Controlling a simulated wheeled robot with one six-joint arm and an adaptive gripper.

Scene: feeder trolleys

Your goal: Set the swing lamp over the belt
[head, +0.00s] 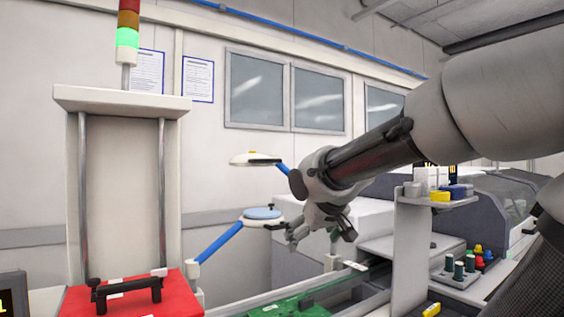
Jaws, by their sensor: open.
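Two heads on blue arms show in the head view. A pale blue disc (262,213) in a white ring is on the lower one, whose blue arm (220,242) slopes down left to a post. I cannot tell for certain which is the swing lamp. My gripper (319,233) is open and empty, just right of the disc's ring; I cannot tell whether they touch. The belt (345,287) runs below, with a green board (290,308) on it.
A red block (130,299) with a black handle stands at front left, below a white frame (122,97) with two rods. A white upright (410,255) with a loaded shelf (435,202) stands right of my gripper. Coloured spools (470,264) lie beyond it.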

